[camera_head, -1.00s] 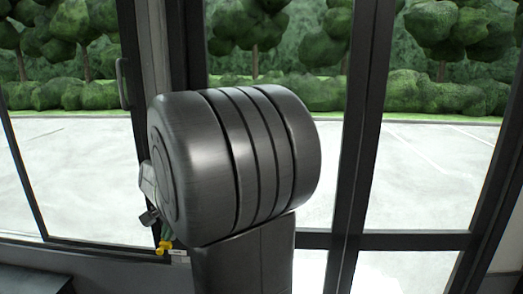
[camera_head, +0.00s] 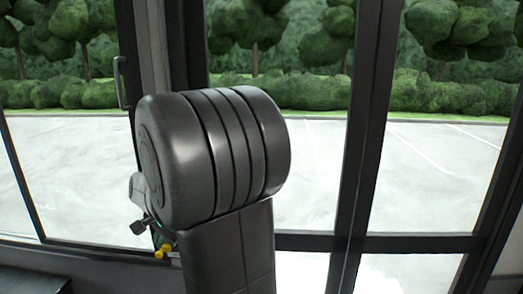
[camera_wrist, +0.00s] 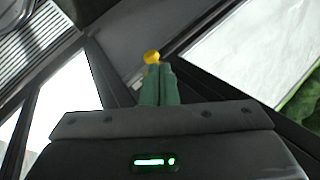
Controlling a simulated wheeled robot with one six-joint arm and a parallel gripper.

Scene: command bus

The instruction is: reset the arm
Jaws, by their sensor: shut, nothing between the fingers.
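My gripper (camera_wrist: 159,70) shows in the wrist view with its two green fingers shut together and nothing between them. A small yellow knob (camera_wrist: 151,57) shows just past the fingertips. I cannot tell whether the fingers touch it. The yellow knob (camera_head: 163,251) also shows in the head view, low and left of my arm. My arm's large dark joint (camera_head: 212,158) fills the middle of the head view and hides most of the wrist and gripper.
Dark-framed glass panels (camera_head: 363,150) stand behind my arm, with a vertical handle (camera_head: 121,82) at the left. Outside are pale paving, hedges and trees. A dark ledge (camera_head: 30,281) lies at the lower left. A ribbed vent panel (camera_wrist: 35,28) shows in the wrist view.

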